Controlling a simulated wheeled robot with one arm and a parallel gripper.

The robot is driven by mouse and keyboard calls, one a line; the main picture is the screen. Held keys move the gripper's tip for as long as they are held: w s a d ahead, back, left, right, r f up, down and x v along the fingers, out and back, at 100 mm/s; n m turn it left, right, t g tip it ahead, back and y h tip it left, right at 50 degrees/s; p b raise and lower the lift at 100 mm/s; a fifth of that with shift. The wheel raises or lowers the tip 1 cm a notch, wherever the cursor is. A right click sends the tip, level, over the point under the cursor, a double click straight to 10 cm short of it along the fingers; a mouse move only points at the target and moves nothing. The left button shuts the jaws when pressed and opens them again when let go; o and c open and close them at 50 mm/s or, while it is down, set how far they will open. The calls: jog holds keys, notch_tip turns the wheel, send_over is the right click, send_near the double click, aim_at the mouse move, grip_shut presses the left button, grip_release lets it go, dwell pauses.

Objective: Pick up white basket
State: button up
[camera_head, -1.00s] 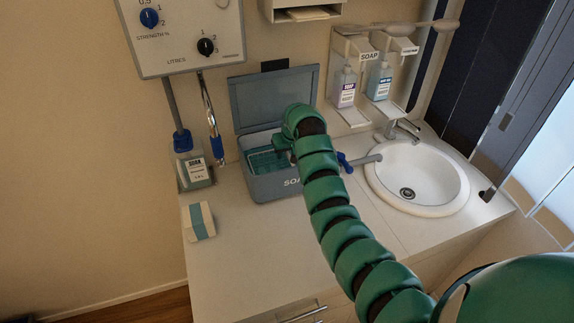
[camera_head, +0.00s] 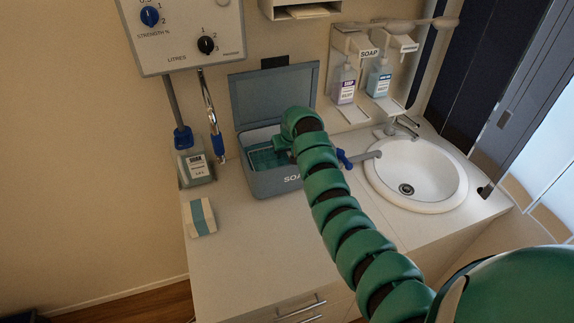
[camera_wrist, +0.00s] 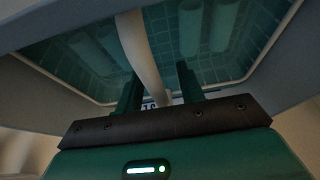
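A grey box (camera_head: 256,187) marked with letters stands open on the counter, its lid raised at the back. Inside it is a basket (camera_head: 262,159) that looks teal in the head view. In the wrist view I see its pale rim (camera_wrist: 60,83) and a teal grid interior (camera_wrist: 215,66) with several tube shapes. A white strip, seemingly the basket's handle (camera_wrist: 141,45), runs down between my two fingers. My gripper (camera_wrist: 162,95) is open, with the fingers apart on either side of this strip. In the head view my arm mostly hides the gripper over the box.
A white sink (camera_head: 416,174) with a tap is right of the box. A blue-handled valve (camera_head: 344,158) sticks out at the box's right side. A white-and-teal pack (camera_head: 200,217) and a labelled bottle (camera_head: 196,168) are at left. The front counter is clear.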

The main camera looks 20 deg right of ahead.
jog(key=shift+f, duration=0.2)
dwell(0.5)
grip_shut()
